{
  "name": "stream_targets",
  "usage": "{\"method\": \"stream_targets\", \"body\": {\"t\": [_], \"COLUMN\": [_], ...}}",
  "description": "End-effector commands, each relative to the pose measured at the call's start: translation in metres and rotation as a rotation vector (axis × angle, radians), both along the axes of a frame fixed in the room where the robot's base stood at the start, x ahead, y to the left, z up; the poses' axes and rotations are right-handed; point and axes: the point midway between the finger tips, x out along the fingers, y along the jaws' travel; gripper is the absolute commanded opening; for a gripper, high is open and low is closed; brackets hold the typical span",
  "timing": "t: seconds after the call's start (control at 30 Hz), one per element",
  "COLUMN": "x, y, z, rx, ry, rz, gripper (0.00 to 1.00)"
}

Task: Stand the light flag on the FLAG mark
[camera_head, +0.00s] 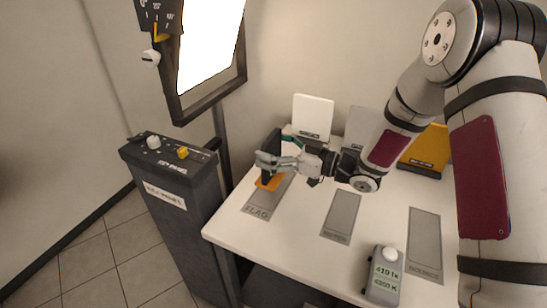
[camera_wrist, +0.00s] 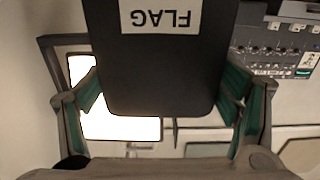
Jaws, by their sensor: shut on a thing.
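The light flag (camera_head: 271,144) is a dark panel with an orange foot, over the far end of the grey FLAG mark (camera_head: 258,203) on the white table. It looks upright in the head view. I cannot tell whether its foot touches the mark. My gripper (camera_head: 270,164) is shut on the flag from the right. In the wrist view the flag (camera_wrist: 160,65) fills the top middle, its FLAG label upside down, with the green-padded fingers of my gripper (camera_wrist: 165,100) on either side. The near part of the FLAG mark is bare.
White (camera_head: 313,115), grey (camera_head: 358,128) and yellow (camera_head: 425,153) panels stand along the back. The METER mark (camera_head: 341,215) and BOUNCE mark (camera_head: 425,243) are bare. A light meter (camera_head: 384,276) sits at the front. A bright light panel (camera_head: 209,45) and control pedestal (camera_head: 175,185) stand left.

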Motion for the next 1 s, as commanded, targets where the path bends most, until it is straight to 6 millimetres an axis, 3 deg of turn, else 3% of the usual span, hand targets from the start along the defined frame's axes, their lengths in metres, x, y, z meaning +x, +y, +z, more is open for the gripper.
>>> {"method": "stream_targets", "body": {"t": [0.07,0.3,0.77,0.8,0.87,1.0], "x": [0.007,0.006,0.007,0.006,0.006,0.006], "y": [-0.002,-0.002,-0.002,-0.002,-0.002,-0.002], "z": [0.000,-0.034,-0.041,-0.040,-0.040,-0.040], "rx": [0.001,0.000,0.001,0.000,0.000,0.000], "ry": [-0.001,0.001,-0.001,-0.001,-0.001,-0.001], "rz": [0.000,0.000,-0.001,-0.001,0.000,0.000], "gripper": [0.45,0.45,0.45,0.91,1.00,1.00]}}
